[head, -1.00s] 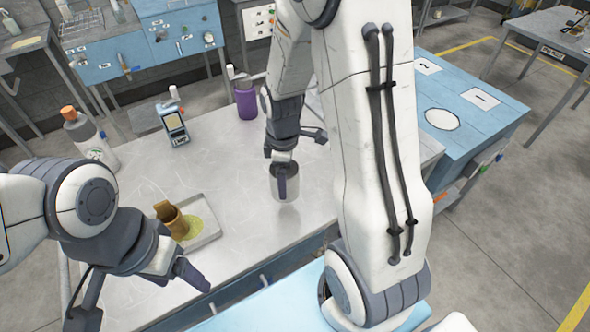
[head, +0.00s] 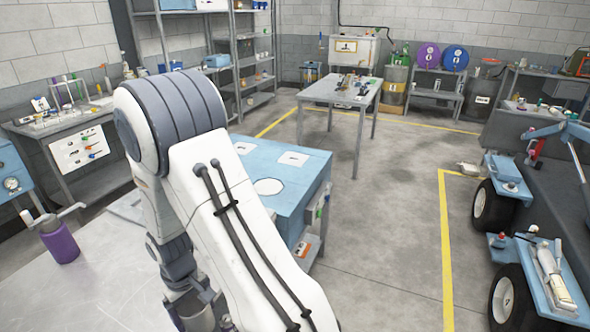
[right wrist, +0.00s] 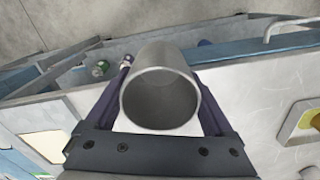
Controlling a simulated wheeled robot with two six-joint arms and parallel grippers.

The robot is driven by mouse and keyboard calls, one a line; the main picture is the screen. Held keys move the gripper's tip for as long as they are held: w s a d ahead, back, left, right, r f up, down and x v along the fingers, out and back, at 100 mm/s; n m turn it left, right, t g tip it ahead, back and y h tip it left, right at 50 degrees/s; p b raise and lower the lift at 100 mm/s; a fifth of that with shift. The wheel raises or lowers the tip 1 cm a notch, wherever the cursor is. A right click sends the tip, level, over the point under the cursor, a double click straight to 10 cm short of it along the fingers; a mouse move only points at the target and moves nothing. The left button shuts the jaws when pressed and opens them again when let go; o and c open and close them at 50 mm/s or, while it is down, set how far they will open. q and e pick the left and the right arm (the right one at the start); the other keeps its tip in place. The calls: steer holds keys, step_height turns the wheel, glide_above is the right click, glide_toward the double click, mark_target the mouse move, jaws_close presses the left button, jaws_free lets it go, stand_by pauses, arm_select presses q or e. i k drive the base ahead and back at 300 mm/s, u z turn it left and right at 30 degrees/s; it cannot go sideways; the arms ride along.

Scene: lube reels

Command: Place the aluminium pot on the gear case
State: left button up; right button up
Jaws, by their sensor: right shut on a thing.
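The aluminium pot (right wrist: 160,92) is a plain grey metal cylinder in the right wrist view. Its open mouth faces the camera and its inside looks bare grey. My right gripper (right wrist: 160,74) is shut on it, with one dark finger on each side. I cannot pick out the gear case with certainty in either current view. My left gripper is out of both current views.
The steel table (head: 95,275) is at lower left, with a purple container (head: 61,243) on it. A blue cabinet (head: 300,180) with white marked plates stands behind my arm. A far table (head: 340,95) holds several small parts. Open floor (head: 390,230) lies between the cabinet and wheeled equipment (head: 540,280).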

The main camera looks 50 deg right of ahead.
mark_target(289, 172)
steer(key=z, duration=0.8)
steer(key=k, duration=1.05)
steer(key=z, duration=1.25)
steer(key=i, duration=0.95)
steer(key=z, duration=0.45)
steer(key=i, duration=1.6)
steer(key=u, duration=0.6)
steer(key=i, duration=0.95)
steer(key=u, duration=1.55)
steer(key=i, duration=0.65)
steer(key=u, duration=0.45)
